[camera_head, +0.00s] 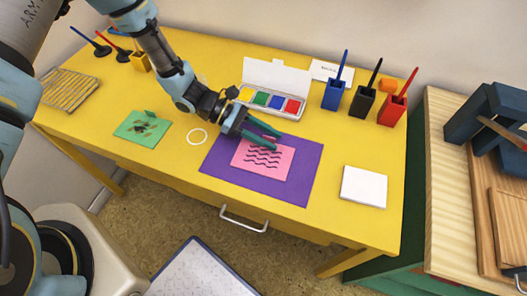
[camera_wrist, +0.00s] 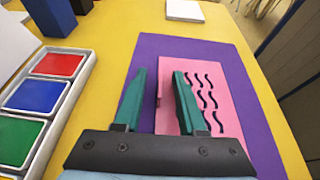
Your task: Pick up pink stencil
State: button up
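The pink stencil (camera_head: 265,158) with dark wavy lines lies flat on a purple mat (camera_head: 229,167) on the yellow table. It also shows in the wrist view (camera_wrist: 218,118), its left edge passing between and behind the fingers. My gripper (camera_head: 279,141) is at the stencil's upper edge in the head view, pointing right. In the wrist view the two green fingers (camera_wrist: 159,92) are apart, with pink and purple between them. The left finger is over the purple mat, and the right one overlaps the stencil. Contact cannot be made out.
An open inkpad box (camera_head: 270,100) with several colours lies behind my gripper. Blue (camera_head: 332,97), black (camera_head: 362,102) and red (camera_head: 392,109) holders stand at the back right.

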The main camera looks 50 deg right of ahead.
jog(key=shift+c, duration=0.3)
grip_shut()
dwell(0.3)
